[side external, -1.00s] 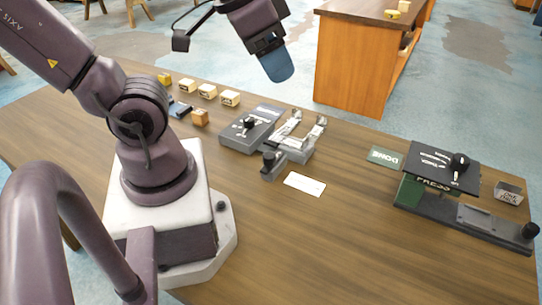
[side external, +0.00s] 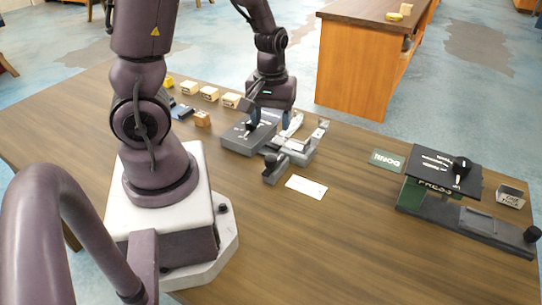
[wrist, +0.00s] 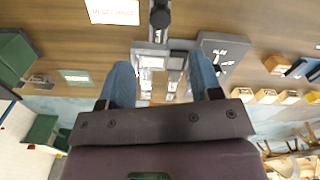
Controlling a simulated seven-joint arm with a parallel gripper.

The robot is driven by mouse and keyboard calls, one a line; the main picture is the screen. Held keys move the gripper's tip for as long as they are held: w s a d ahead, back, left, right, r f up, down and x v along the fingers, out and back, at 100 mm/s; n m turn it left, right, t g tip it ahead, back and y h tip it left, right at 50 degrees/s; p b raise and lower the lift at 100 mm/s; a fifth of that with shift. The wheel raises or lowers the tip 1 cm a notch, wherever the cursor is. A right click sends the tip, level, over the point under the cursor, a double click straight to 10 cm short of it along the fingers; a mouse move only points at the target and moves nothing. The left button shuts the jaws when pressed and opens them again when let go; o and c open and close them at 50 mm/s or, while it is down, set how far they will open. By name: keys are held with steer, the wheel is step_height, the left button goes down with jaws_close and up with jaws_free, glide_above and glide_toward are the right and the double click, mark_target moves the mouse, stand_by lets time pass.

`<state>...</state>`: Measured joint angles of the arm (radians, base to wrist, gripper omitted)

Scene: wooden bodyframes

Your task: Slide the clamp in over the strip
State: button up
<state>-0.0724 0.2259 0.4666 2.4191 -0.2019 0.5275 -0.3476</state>
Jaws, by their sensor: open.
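The grey fixture (side external: 300,154) stands near the middle of the table and carries pale metallic pieces (side external: 293,126); I cannot tell for sure which of them is the strip. A grey block with a black knob (side external: 274,168), which looks like the clamp, sits at the fixture's near end. Its knob also shows at the top of the wrist view (wrist: 160,17). My gripper (side external: 269,123) points down over the fixture's far part, beside the grey box. In the wrist view its blue fingers (wrist: 163,70) are apart, with metallic pieces between them and nothing gripped.
A grey box with a black knob (side external: 236,140) stands close left of the fixture. Small wooden blocks (side external: 210,93) lie further left. A white card (side external: 306,187) lies in front. A press (side external: 440,180) and a green DONE plate (side external: 387,160) are at right. The front table is clear.

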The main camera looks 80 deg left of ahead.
mark_target(271, 158)
step_height(271, 158, down, 11)
steer(key=shift+r, duration=0.1)
stand_by(0.3)
jaws_close()
steer(key=w+a, duration=0.5)
steer(key=shift+w+a, duration=0.3)
steer(key=shift+w, duration=0.05)
jaws_free()
